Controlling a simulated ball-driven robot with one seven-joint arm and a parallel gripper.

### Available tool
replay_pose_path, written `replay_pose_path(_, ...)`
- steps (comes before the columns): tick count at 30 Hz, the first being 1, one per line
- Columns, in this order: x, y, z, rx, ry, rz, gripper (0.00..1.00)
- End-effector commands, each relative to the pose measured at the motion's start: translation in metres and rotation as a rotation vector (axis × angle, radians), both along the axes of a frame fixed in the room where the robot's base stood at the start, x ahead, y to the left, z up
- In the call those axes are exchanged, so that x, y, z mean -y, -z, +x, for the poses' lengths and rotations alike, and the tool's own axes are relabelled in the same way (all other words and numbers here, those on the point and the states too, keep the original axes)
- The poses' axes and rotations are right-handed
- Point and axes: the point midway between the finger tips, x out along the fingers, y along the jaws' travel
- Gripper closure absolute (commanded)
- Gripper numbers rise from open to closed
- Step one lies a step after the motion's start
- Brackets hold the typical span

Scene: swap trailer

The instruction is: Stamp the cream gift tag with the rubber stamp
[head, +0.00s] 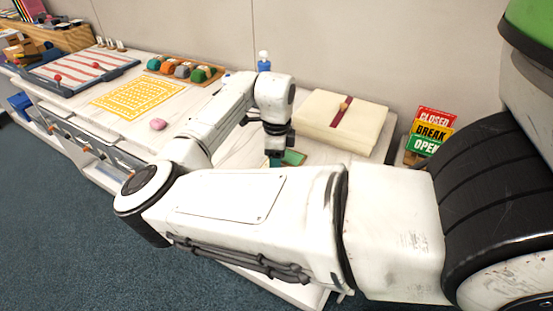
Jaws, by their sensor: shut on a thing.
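My gripper (276,154) points down at the bench, below the white wrist of my arm. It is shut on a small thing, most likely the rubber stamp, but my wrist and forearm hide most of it. A green flat piece (294,158) lies right beside the fingers; I cannot tell if it is an ink pad. I cannot make out the cream gift tag; my arm covers much of the bench there. A thick cream parcel (318,108) with a brown band and red seal lies behind the gripper, to the right.
On the white bench (120,128) are a yellow patterned sheet (138,98), a pink lump (158,124), a tray of coloured pieces (186,71) and a striped board (78,70). A blue bottle (264,62) stands by the wall. Signs (432,131) stand at the right.

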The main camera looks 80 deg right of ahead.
Motion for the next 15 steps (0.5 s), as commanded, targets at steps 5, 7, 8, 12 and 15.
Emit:
replay_pose_path(5, 0.000, -0.015, 0.000, -0.001, 0.000, 0.001, 0.63)
replay_pose_path(7, 0.000, -0.020, 0.000, 0.000, 0.000, 0.000, 0.63)
replay_pose_path(8, 0.000, -0.022, 0.000, 0.000, 0.000, 0.000, 0.63)
replay_pose_path(12, 0.000, -0.033, 0.000, 0.000, 0.000, 0.001, 0.63)
replay_pose_path(15, 0.000, -0.040, 0.000, 0.000, 0.000, 0.000, 0.63)
